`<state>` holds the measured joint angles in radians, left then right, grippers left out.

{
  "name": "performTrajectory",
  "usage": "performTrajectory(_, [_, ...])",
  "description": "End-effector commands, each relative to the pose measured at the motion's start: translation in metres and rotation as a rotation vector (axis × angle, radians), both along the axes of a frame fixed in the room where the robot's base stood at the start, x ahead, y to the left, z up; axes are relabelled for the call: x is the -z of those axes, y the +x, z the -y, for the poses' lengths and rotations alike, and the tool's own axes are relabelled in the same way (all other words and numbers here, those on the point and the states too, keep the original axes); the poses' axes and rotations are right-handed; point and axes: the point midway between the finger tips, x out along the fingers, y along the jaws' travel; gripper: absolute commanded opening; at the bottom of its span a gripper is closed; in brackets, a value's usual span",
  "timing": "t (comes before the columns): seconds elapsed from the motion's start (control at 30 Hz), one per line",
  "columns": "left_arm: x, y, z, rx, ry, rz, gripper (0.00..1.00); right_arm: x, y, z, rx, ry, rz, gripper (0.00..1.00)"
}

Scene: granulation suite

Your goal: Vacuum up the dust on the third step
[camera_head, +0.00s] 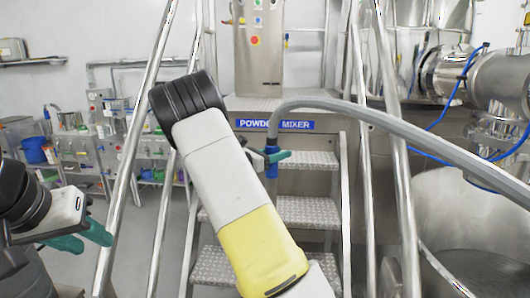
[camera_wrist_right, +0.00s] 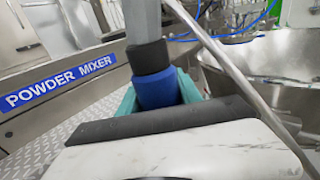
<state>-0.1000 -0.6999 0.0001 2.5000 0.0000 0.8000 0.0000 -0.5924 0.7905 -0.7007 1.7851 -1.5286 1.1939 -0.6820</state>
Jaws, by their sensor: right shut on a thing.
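The vacuum hose (camera_head: 400,125) is grey and arches in from the right in the head view. Its end has a blue cuff (camera_wrist_right: 157,88) below a black collar. My right gripper (camera_head: 272,157) has teal fingers and is shut on this cuff, in front of the upper steps. The lower end of the nozzle is hidden. Metal treads show at an upper step (camera_head: 312,160), a middle step (camera_head: 312,212) and a lower step (camera_head: 212,265), partly behind my right arm. I cannot make out dust on them. My left gripper (camera_head: 82,238) is empty at the left, its teal fingers apart.
Steel handrails (camera_head: 133,150) flank the stairs on both sides. A platform with a blue POWDER MIXER sign (camera_head: 300,125) stands above them. A large steel vessel (camera_head: 465,215) is at the right. Shelves with bins (camera_head: 75,150) stand at the back left. Floor shows at left.

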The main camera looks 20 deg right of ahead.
Motion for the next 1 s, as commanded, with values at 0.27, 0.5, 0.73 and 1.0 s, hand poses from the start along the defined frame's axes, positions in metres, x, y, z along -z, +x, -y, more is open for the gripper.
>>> performTrajectory(0.27, [0.000,0.000,0.000,0.000,0.000,0.000,0.36,0.025,0.000,0.000,0.001,-0.003,-0.003,0.01])
performTrajectory(0.5, [0.000,0.000,0.000,0.000,0.000,0.000,0.36,0.057,0.000,0.001,0.002,-0.004,-0.002,0.01])
performTrajectory(0.73, [0.000,0.000,0.000,0.000,0.000,0.000,0.36,0.077,0.000,0.000,0.001,-0.003,0.000,0.01])
performTrajectory(1.0, [0.000,0.000,0.000,0.000,0.000,0.000,0.36,0.082,0.000,0.000,0.001,-0.002,0.001,0.01])
